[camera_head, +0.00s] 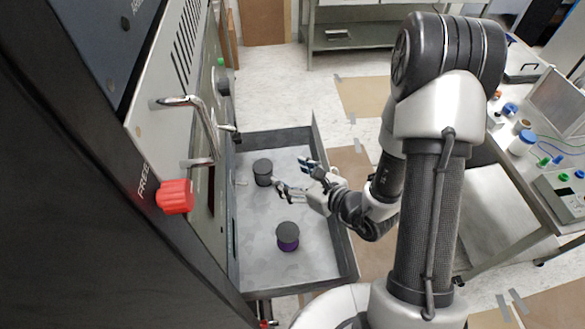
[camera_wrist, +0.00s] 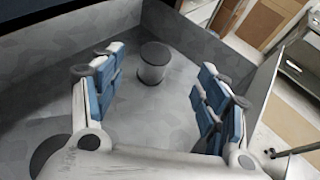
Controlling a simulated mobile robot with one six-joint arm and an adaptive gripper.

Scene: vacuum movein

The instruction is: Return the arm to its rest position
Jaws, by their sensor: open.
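My gripper (camera_head: 290,177) is open and empty over the open grey drawer (camera_head: 328,262), reached in from its right side. In the wrist view my gripper (camera_wrist: 158,92) shows two blue-padded fingers spread wide. A dark grey cylinder (camera_head: 263,172) stands upright in the drawer near its back left; it also shows in the wrist view (camera_wrist: 154,64) beyond the fingertips, apart from them. A second cylinder (camera_head: 288,236), dark on top with a purple side, stands nearer the drawer's front. A dark round shape at the wrist view's lower left is partly hidden.
A workbench (camera_head: 520,180) with bottles and a laptop is at right. A steel shelf (camera_head: 350,40) stands behind. Floor lies open beyond the drawer.

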